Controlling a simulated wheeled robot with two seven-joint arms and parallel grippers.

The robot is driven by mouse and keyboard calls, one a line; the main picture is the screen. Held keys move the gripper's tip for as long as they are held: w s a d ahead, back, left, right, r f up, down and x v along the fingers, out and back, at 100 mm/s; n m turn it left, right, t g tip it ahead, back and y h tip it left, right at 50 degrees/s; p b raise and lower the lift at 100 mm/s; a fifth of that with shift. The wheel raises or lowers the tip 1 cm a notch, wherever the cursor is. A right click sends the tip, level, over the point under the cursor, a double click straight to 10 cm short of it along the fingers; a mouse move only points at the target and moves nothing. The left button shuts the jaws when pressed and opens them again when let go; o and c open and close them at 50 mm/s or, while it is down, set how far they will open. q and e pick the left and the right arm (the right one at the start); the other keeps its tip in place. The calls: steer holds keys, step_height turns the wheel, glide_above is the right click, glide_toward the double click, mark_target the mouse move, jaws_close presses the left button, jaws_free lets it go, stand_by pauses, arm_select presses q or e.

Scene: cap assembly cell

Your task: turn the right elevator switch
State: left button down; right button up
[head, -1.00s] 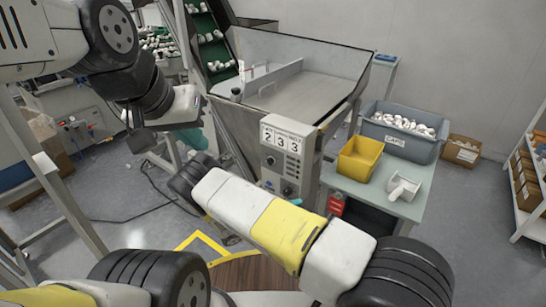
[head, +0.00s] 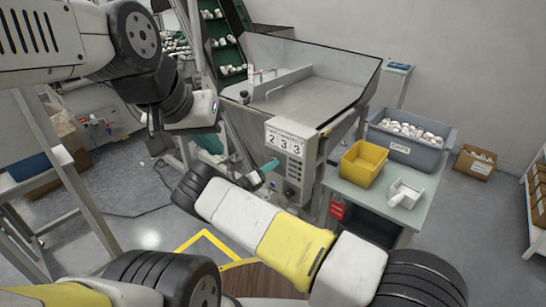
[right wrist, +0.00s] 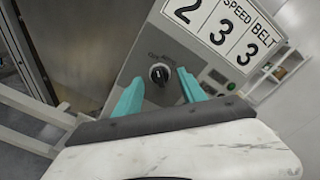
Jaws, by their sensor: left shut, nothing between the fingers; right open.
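The control box (head: 289,155) on the front of the hopper machine bears the figures 2 3 3 and several small controls. My right gripper (head: 268,168) is at the left side of the box. Its teal fingers (right wrist: 158,80) are open, one on each side of the switch in the picture; I cannot tell whether they touch it. My left gripper (head: 214,108) is shut and empty, well left of the box; its fingertips are hardly visible.
A yellow bin (head: 362,163), a grey bin (head: 432,151) of white caps and a white scoop (head: 405,194) are on the side table right of the box. The hopper (head: 320,82) rises behind it. A cardboard box (head: 475,163) stands farther right.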

steer(key=shift+w+d, duration=0.25)
steer(key=shift+w, duration=0.05)
jaws_close()
steer(key=shift+m, duration=0.3)
steer(key=shift+w+a+m, duration=0.1)
steer(key=shift+m, duration=4.2)
steer(key=shift+a+m, duration=0.1)
steer(key=shift+m, duration=4.2)
